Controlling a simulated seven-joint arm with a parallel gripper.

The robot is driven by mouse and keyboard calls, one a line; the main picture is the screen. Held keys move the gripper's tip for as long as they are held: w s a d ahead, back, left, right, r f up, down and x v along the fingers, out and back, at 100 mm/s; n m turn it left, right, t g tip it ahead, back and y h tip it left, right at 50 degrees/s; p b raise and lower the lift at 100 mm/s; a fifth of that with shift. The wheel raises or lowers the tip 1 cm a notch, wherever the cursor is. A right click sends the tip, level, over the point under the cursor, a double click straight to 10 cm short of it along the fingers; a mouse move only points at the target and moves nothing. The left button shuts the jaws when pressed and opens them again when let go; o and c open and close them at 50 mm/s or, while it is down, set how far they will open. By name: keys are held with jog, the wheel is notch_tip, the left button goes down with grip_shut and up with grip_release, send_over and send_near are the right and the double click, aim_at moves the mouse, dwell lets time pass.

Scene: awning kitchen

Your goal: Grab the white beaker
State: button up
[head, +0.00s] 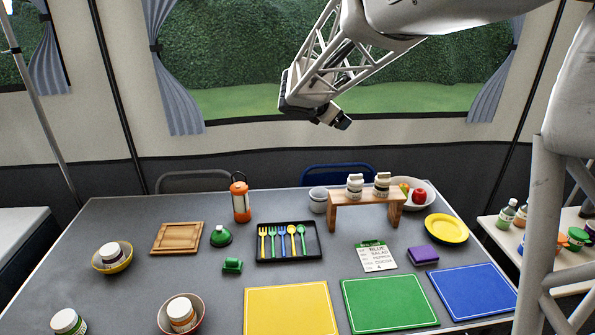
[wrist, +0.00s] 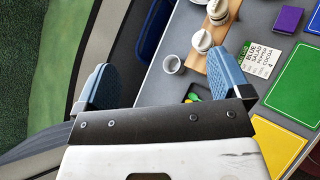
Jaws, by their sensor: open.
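A white beaker (head: 318,206) stands near the back edge of the table, just left of a small wooden stand. In the wrist view the beaker (wrist: 172,64) shows its open round top, and it looks empty. My gripper (head: 336,117) is high above the back of the table in the head view, well apart from the beaker. In the wrist view my gripper (wrist: 160,62) has its two blue fingers spread wide with nothing held. The beaker appears between the fingers there, but farther below.
The wooden stand (head: 362,196) holds two white-capped bottles close right of the beaker. A black cutlery tray (head: 289,256) lies in front, and an orange lantern (head: 240,200) stands to the left. A blue chair back (head: 338,170) is behind the table.

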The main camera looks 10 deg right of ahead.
jog(key=w+a+f+n+t, duration=0.35)
jog(key=w+a+n, duration=0.25)
jog(key=w, duration=0.5)
send_near(315, 201)
jog(key=shift+w+d+r+n+g+y, duration=0.15)
jog(key=shift+w+d+n+g+y, duration=0.25)
jog(key=shift+w, duration=0.2)
jog(key=shift+w, duration=0.1)
jog(key=shift+x, duration=3.4)
jog(key=shift+d, duration=0.15)
jog(key=shift+x, duration=2.4)
jog(key=c, duration=0.8)
